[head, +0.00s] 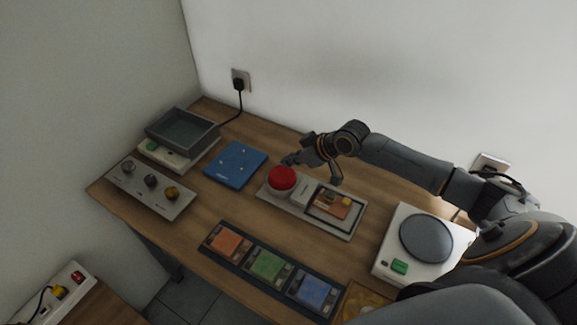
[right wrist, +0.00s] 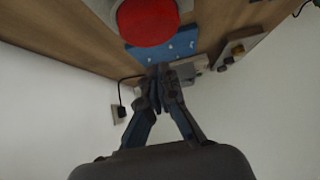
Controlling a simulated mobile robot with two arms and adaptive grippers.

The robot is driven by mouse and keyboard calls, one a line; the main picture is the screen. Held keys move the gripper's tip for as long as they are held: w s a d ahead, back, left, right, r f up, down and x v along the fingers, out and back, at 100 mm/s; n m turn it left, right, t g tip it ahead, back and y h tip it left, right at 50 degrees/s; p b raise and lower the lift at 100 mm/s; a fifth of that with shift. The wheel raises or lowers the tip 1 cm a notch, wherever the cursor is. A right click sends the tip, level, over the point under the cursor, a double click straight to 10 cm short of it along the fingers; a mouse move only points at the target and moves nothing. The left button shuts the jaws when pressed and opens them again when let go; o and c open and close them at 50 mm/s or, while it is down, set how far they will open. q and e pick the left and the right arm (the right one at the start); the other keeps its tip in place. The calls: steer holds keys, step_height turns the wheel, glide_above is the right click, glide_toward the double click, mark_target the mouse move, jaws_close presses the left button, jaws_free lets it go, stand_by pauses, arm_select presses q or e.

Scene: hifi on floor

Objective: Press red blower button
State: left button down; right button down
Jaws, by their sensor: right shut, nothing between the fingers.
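The red blower button (head: 282,177) is a large red dome on a grey panel (head: 277,197) in the middle of the wooden table. In the right wrist view the red button (right wrist: 147,20) fills the top middle. My right gripper (head: 289,160) is shut and empty, with its fingertips just behind and above the button in the head view. In the right wrist view its fingertips (right wrist: 161,72) are together, below the button in the picture. I cannot tell whether they touch it. My left gripper is in neither view.
A blue board (head: 235,165) lies left of the panel. A knob panel (head: 150,189) and a grey tray (head: 182,131) are further left. A white device with a round plate (head: 425,238) stands right.

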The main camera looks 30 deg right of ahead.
mark_target(287, 176)
steer(key=f, duration=0.2)
steer(key=f+p, duration=0.1)
steer(key=shift+w+a+f, duration=0.1)
steer(key=shift+w+f, duration=0.2)
steer(key=shift+s+f, duration=0.1)
steer(key=shift+f, duration=0.4)
step_height(287, 176, down, 2)
steer(key=shift+f+b, duration=0.1)
steer(key=shift+b, duration=0.9)
steer(key=shift+s, duration=0.1)
